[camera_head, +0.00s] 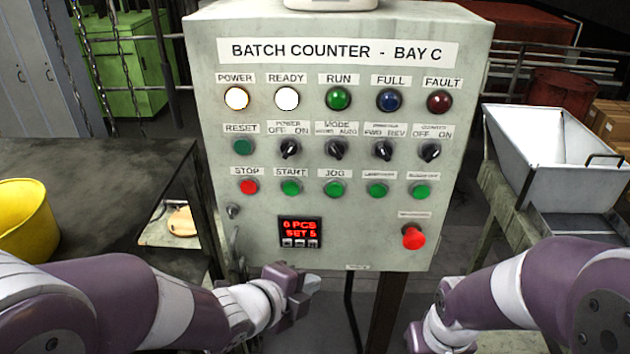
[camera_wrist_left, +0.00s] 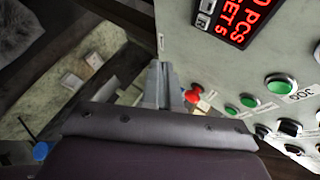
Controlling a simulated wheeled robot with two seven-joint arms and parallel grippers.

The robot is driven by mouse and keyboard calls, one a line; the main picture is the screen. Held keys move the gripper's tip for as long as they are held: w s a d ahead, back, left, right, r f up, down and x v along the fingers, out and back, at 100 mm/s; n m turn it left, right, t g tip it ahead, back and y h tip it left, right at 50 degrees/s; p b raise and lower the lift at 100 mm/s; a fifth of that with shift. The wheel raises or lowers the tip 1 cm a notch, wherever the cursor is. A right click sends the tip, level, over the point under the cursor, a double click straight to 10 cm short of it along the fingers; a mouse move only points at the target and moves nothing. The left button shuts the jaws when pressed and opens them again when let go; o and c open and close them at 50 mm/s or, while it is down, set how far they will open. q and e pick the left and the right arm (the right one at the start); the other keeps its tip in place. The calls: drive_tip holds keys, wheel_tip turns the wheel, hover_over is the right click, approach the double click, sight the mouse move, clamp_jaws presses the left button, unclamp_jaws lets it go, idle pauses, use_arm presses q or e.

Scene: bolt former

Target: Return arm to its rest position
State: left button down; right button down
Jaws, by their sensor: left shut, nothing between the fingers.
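My left gripper (camera_head: 298,291) is in front of the lower edge of the grey control panel (camera_head: 300,210), below the red counter display (camera_head: 300,228). Its fingers are together and hold nothing. In the left wrist view the closed fingers (camera_wrist_left: 161,85) show beside the panel face (camera_wrist_left: 255,65), with the display (camera_wrist_left: 240,18) above them. I cannot tell the exact gap between fingers and panel. My right arm (camera_head: 530,295) comes in from the right, low in front of the panel, and its gripper is out of view.
A dark table (camera_head: 95,200) with a yellow bucket (camera_head: 25,220) stands at left. A white metal hopper (camera_head: 550,150) stands at right. The POWER lamp (camera_head: 236,98) and READY lamp (camera_head: 287,98) are lit white. A red mushroom button (camera_head: 413,238) juts from the panel's lower right.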

use_arm(q)
drive_tip(key=s+a+f+n+g+y+b, duration=0.3)
drive_tip(key=a+f+n, duration=0.5)
drive_tip(key=n, duration=0.3)
drive_tip(key=s+a+f+n+g+y+b, duration=0.3)
drive_tip(key=s+a+f+n+g+b, duration=0.2)
drive_tip(key=n, duration=0.7)
drive_tip(key=s+a+f+b, duration=0.2)
drive_tip(key=a+f, duration=0.1)
drive_tip(key=f, duration=0.1)
drive_tip(key=shift+f+n+y, duration=0.3)
drive_tip(key=shift+f+y, duration=0.1)
drive_tip(key=shift+a, duration=0.15)
drive_tip(key=c, duration=1.8)
unclamp_jaws()
drive_tip(key=shift+w, duration=0.1)
